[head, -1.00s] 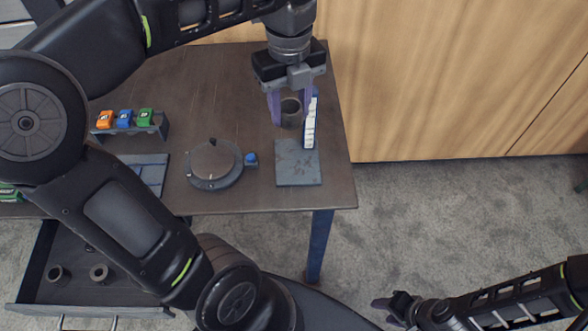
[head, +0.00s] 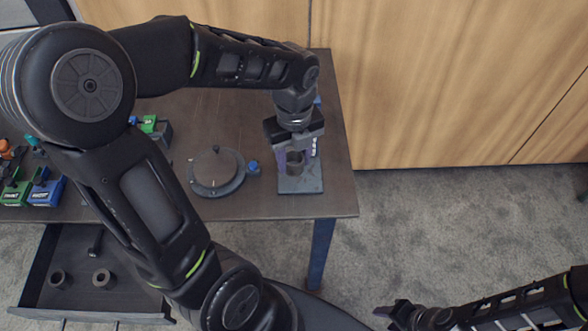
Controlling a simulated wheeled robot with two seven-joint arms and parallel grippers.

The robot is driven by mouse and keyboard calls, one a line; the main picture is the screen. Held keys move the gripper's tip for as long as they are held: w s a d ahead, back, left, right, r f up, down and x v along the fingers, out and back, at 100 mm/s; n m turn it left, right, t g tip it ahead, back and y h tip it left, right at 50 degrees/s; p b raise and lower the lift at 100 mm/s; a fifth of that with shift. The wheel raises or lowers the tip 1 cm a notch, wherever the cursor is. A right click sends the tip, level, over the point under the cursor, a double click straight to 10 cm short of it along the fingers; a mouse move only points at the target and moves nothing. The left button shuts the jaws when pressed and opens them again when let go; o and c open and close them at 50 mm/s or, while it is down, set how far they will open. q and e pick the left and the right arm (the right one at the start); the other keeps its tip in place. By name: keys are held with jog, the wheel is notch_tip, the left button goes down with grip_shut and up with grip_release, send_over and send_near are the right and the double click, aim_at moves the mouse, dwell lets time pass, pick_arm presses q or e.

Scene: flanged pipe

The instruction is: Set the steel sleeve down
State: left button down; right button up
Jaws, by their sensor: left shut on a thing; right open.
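The steel sleeve (head: 296,163) is a short, dark grey open cylinder. My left gripper (head: 297,153) points down with its purple fingers shut on the sleeve, which looks upright. The sleeve is over the grey-blue square plate (head: 300,185) near the table's right end. I cannot tell whether it touches the plate. The upright piece with a white scale (head: 314,146) behind the plate is mostly hidden by the gripper. My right gripper (head: 391,309) is open and empty, low over the carpet, away from the table.
A round dark fixture (head: 215,171) with a blue knob (head: 253,167) is left of the plate. Green and blue bins (head: 45,190) stand at far left. My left arm hides part of the table (head: 260,208).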

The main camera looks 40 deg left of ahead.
aim_at(294, 181)
pick_arm(q)
jog(key=shift+f, duration=0.6)
jog(key=shift+f, duration=1.95)
jog(key=shift+f, duration=0.2)
jog(key=c, duration=0.8)
grip_release()
jog(key=shift+c, duration=0.2)
jog(key=shift+r, duration=0.1)
notch_tip(294, 181, up, 12)
jog(key=shift+r+b, duration=0.15)
jog(key=shift+b, duration=0.15)
